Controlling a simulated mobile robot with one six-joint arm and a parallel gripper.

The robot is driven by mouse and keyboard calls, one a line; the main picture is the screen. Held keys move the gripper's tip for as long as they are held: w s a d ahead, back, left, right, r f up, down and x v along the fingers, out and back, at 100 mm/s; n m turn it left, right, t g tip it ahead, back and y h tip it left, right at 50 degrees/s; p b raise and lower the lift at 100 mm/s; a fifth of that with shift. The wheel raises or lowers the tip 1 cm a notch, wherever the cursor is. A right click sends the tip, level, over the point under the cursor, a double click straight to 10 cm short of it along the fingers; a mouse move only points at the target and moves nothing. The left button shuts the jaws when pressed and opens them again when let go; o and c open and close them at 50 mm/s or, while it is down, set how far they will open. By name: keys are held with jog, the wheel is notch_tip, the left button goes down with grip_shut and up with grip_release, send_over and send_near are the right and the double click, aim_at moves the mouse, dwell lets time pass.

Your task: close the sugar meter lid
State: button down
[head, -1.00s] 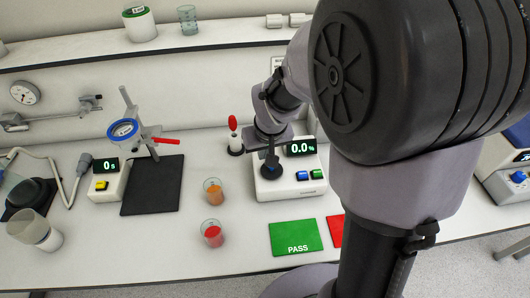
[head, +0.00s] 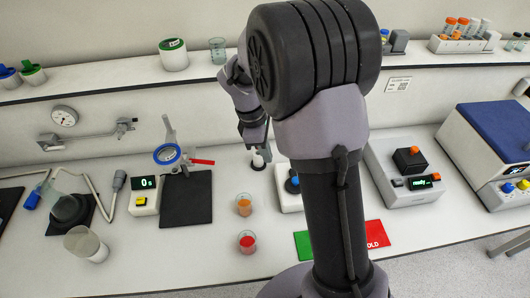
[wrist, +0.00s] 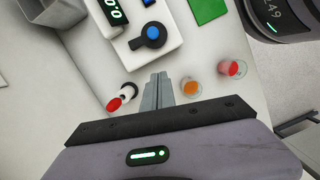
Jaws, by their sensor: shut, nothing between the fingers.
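The white sugar meter (head: 290,201) stands mid-bench, mostly hidden behind my arm in the head view. In the wrist view its body (wrist: 172,28) shows at the top, with a lit display (wrist: 115,10). A round black piece with a blue centre and a side tab, apparently the lid (wrist: 151,43), lies on its top. It looks flat, but I cannot tell whether it is fully seated. My gripper (wrist: 158,78) is shut and empty, its fingertips apart from the meter in the wrist view.
The orange cup (head: 243,204) and red cup (head: 247,241) stand left of the meter. A green pad (head: 303,244) and red pad (head: 376,234) lie in front. A box with an orange knob (head: 405,165) is right.

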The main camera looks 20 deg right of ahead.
jog(key=d+f+b, duration=0.1)
jog(key=f, duration=0.2)
jog(key=s+d+f+b, duration=0.1)
jog(key=d+f, duration=0.1)
jog(key=f, duration=0.1)
jog(key=s+d+f+b, duration=0.1)
jog(key=f, duration=0.2)
jog(key=shift+s+d, duration=0.25)
jog(key=shift+d, duration=0.1)
jog(key=shift+s+d, duration=0.2)
jog(key=shift+d, duration=0.1)
jog(key=shift+s+d+r+n+p, duration=0.15)
jog(key=shift+s+d+n+p, duration=0.05)
jog(key=shift+n+p, duration=0.1)
jog(key=shift+s+d+n+p, duration=0.2)
jog(key=shift+n+p, duration=0.1)
jog(key=shift+f, duration=0.2)
